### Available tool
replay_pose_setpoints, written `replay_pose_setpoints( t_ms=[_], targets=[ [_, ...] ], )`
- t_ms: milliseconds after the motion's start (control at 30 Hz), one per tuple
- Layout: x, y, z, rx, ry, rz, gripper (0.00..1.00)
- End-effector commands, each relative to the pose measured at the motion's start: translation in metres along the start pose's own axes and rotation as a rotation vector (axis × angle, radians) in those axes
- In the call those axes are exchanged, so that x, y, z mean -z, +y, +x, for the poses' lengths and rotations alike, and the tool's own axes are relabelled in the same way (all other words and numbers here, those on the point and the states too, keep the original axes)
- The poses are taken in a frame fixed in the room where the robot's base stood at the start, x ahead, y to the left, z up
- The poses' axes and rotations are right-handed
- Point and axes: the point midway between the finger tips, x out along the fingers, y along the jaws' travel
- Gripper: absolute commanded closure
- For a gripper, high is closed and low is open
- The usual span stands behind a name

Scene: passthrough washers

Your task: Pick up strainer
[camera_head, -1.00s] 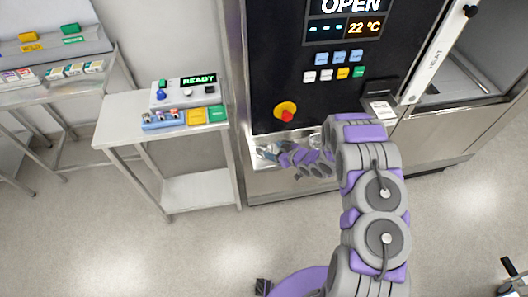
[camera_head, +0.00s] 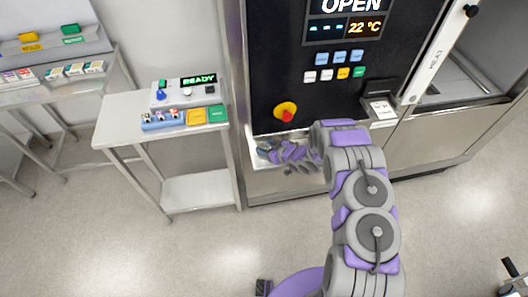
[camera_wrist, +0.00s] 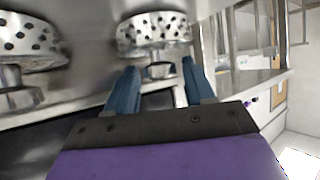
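Two perforated metal strainers show in the wrist view, a nearer-centre strainer (camera_wrist: 153,32) and a left strainer (camera_wrist: 28,40) cut by the frame edge. Each has a round holed body and a narrower metal stem below. My gripper (camera_wrist: 160,68) is open, its two blue fingers pointing toward the centre strainer. The fingers stand on either side of that strainer's lower stem as seen here. I cannot tell whether they touch it. Nothing is clearly held.
The washer's black panel (camera_head: 285,80) rises beside my arm, with a red knob (camera_head: 286,111) and a screen reading OPEN. A door handle (camera_head: 440,52) is at its right. A small steel table (camera_head: 120,118) with a control box (camera_head: 186,92) stands left.

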Motion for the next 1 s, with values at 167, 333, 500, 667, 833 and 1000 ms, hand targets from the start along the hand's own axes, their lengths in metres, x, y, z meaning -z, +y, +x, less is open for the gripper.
replay_pose_setpoints(
  t_ms=[167,333,500,667,833,1000],
  targets=[
    [0.0,0.0,0.0,0.0,0.0,0.0,0.64],
    [0.0,0.0,0.0,0.0,0.0,0.0,0.8],
    [0.0,0.0,0.0,0.0,0.0,0.0,0.96],
    [0.0,0.0,0.0,0.0,0.0,0.0,0.96],
    [0.002,0.0,-0.001,0.0,0.0,-0.001,0.96],
    [0.013,0.0,-0.006,0.0,0.001,-0.003,0.96]
  ],
)
